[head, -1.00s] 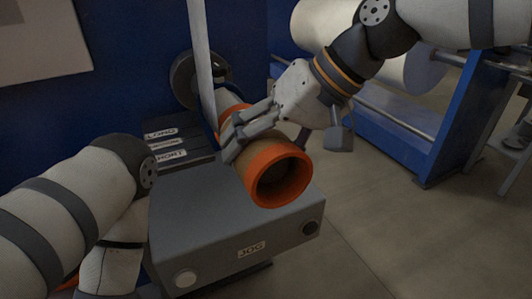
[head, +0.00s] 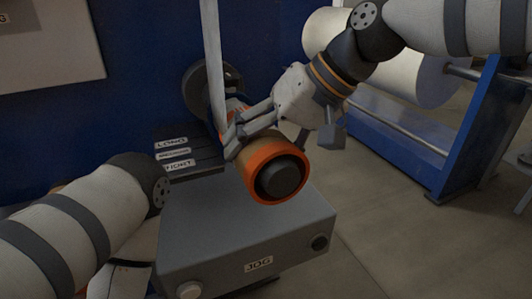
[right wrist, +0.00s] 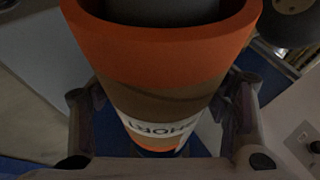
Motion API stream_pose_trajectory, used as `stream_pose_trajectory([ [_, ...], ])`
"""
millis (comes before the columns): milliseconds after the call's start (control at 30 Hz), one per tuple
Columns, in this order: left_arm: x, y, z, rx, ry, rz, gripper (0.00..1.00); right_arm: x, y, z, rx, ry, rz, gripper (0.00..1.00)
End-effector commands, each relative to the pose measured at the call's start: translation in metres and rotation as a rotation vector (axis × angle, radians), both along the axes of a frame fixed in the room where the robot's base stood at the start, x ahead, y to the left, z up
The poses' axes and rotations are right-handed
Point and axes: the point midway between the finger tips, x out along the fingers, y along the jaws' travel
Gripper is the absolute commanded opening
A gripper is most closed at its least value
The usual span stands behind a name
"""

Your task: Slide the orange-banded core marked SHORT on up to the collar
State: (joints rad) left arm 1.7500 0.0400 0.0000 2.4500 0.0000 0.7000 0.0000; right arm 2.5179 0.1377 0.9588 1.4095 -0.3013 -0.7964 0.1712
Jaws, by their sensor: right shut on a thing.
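The orange-banded core (head: 277,165) lies with its open end toward me above the grey box. Its label SHORT (right wrist: 160,126) shows upside down in the right wrist view. My right gripper (head: 238,142) is shut on the core, its fingers on either side of it. A dark shaft end (head: 281,178) sits inside the core's near opening, and it also shows in the right wrist view (right wrist: 160,10). A dark round disc (head: 195,92) stands behind at the blue wall; I cannot tell whether it is the collar. My left arm is at the left, its gripper out of view.
The grey box marked JOG (head: 240,235) stands below the core. A dark rack with labelled slots (head: 180,150) is to its left. A pale upright strip (head: 212,60) rises behind the core. A blue stand with white rolls (head: 415,140) is at the right.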

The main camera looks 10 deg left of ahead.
Motion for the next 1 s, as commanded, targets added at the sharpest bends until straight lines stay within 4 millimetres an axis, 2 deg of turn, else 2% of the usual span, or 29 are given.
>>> stream_pose_trajectory([
  [467,-0.002,0.000,-0.002,0.000,0.007,0.000,0.93,0.005,0.004,0.000,0.001,0.000,0.000,0.30],
  [1000,-0.012,0.000,-0.012,0.000,0.043,0.000,0.93,0.031,0.022,-0.002,0.001,0.001,0.000,0.30],
])
